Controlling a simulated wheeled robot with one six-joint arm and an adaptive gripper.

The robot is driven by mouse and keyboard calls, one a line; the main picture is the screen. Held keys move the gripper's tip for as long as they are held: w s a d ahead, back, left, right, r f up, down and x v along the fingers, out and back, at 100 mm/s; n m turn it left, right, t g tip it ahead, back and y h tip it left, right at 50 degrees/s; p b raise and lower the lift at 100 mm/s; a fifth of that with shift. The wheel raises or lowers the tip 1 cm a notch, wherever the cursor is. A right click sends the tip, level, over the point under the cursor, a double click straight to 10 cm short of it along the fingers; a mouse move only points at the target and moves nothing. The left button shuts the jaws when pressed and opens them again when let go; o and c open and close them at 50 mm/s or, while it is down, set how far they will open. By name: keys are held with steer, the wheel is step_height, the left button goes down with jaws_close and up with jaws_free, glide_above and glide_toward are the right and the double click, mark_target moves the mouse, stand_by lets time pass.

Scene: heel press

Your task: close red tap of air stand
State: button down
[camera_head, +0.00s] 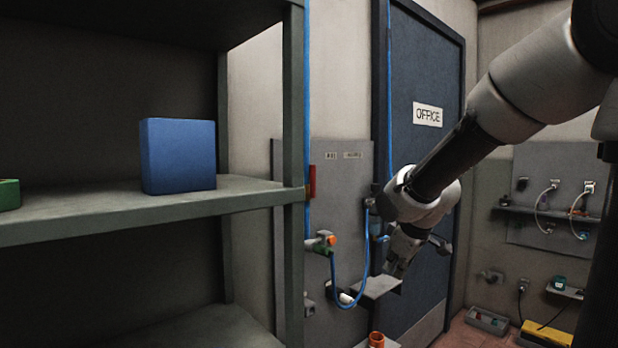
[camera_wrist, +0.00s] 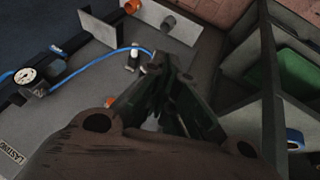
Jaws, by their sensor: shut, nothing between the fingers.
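The air stand's grey panel (camera_head: 345,195) stands behind the shelf post in the head view. A red lever-like handle (camera_head: 312,183), which looks like the red tap, is upright beside a vertical blue line at the panel's left side. Below it is a fitting with an orange knob (camera_head: 331,240) and a looping blue hose (camera_head: 362,285). My gripper (camera_head: 393,268) hangs to the right of the red handle, clearly apart from it. In the wrist view my gripper (camera_wrist: 178,85) is shut and empty. The red handle cannot be made out there.
A grey shelf (camera_head: 150,212) with a blue box (camera_head: 178,156) fills the left, its post close to the red handle. A small grey ledge (camera_head: 376,287) lies below my gripper. A blue office door (camera_head: 420,170) stands behind my arm. A green bin (camera_wrist: 285,85) shows in the wrist view.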

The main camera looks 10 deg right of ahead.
mark_target(313, 181)
steer(key=w+a+r+n+t+y, duration=0.2)
steer(key=w+a+r+n+t, duration=0.15)
steer(key=w, duration=0.35)
steer(key=w+a+r+n+t+y, duration=0.1)
steer(key=w+a+r+n+t, duration=0.15)
steer(key=w+a+n, duration=0.35)
steer(key=w+a+r+n+t+y, duration=0.1)
steer(key=a+r+n+y, duration=0.1)
steer(key=r, duration=0.4)
steer(key=w+a+r+n+t+y, duration=0.2)
steer(key=r+n+y, duration=0.1)
steer(key=r+n, duration=0.2)
steer(key=shift+w+a+r+y, duration=0.2)
steer(key=shift+r+y, duration=0.1)
steer(key=shift+r, duration=0.65)
steer(key=shift+w+a, duration=0.25)
steer(key=shift+w, duration=1.65)
steer(key=shift+w+a, duration=0.3)
steer(key=shift+w, duration=1.65)
steer(key=shift+w+a, duration=0.25)
steer(key=shift+w, duration=1.65)
